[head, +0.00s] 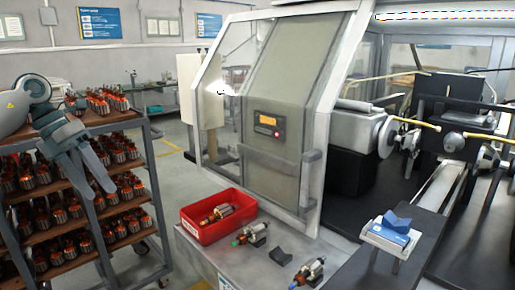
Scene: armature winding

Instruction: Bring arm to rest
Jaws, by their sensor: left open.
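My left arm comes in from the left edge in front of a wheeled rack. My left gripper (99,191) hangs pointing down, with its two grey fingers apart and nothing between them. It is in front of the rack and left of the red bin (232,226), clear of the bin. My right gripper does not show in the head view.
The rack's shelves (95,117) hold many copper-wound armatures. The bin holds an armature (218,213). Two more armatures (252,234) (308,272) and a dark block (280,256) lie on the grey bench (205,262). A winding machine (280,110) stands behind, with a blue cradle (397,222) at right.

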